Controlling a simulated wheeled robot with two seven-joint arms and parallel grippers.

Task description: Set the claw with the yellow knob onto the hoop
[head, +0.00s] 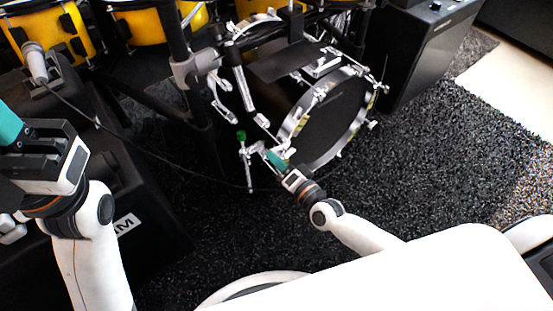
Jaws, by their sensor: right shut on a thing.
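The hoop (290,125) is the chrome rim of the black bass drum on the carpet, in the middle of the head view. My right gripper (275,159), with teal fingertips, is at the hoop's lower left edge. It is shut on a small chrome piece (257,147), mostly hidden by the fingers. I cannot make out a yellow knob on it, nor whether it touches the hoop. My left gripper (10,126) is at the far left edge, partly cut off; its opening is not clear.
A chrome piece with a green knob (241,136) stands just left of my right gripper. Chrome hardware (240,85) rises above it. A black speaker (425,45) stands behind right, yellow drums (135,25) behind left. A cable crosses left. Carpet (440,150) on the right is clear.

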